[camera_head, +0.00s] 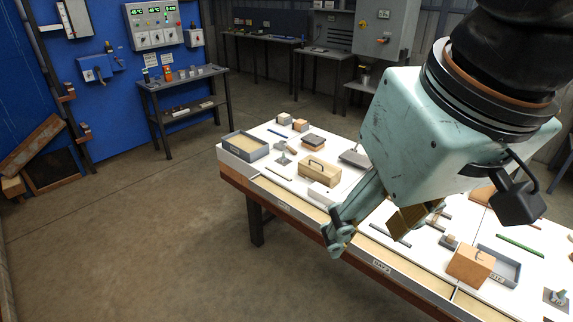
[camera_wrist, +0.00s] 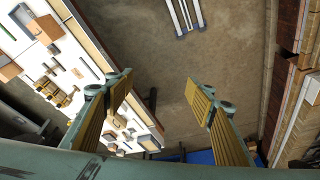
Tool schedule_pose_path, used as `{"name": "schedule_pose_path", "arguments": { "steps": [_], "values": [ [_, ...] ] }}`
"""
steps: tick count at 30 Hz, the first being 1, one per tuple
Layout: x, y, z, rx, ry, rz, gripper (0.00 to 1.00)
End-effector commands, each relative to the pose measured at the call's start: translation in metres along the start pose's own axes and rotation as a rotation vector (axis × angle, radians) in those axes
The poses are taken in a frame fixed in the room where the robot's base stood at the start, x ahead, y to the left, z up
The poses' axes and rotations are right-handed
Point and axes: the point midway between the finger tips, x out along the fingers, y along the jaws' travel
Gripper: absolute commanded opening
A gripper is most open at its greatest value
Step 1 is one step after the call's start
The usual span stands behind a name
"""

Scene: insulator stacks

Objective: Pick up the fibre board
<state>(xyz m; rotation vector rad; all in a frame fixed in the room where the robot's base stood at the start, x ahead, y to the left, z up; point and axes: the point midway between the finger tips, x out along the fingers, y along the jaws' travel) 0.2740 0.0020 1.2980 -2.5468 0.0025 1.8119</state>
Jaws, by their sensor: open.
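My gripper (camera_head: 368,236) is open and empty, with its fingers above the front edge of the white-topped table. In the wrist view its two yellow-padded fingers (camera_wrist: 158,88) stand wide apart with floor between them. I cannot tell for certain which thing is the fibre board. A flat brown piece (camera_head: 480,194) lies on the table, partly hidden behind my gripper. A tan wooden box with a handle (camera_head: 319,173) sits left of my gripper.
A grey tray (camera_head: 245,146) stands at the table's left end, and another grey tray (camera_head: 508,272) is at the right. Small blocks, a dark-topped block (camera_head: 313,140) and a green rod (camera_head: 520,245) lie about. The floor (camera_head: 150,240) in front of the table is clear.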

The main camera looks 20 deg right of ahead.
Motion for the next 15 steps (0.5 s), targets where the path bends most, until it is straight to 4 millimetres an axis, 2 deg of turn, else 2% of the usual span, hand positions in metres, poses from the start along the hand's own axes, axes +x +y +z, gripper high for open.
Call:
{"name": "schedule_pose_path", "arguments": {
  "steps": [15],
  "values": [
    [0.025,-0.021,-0.03,0.176,-0.112,-0.095,0.5]
  ]
}}
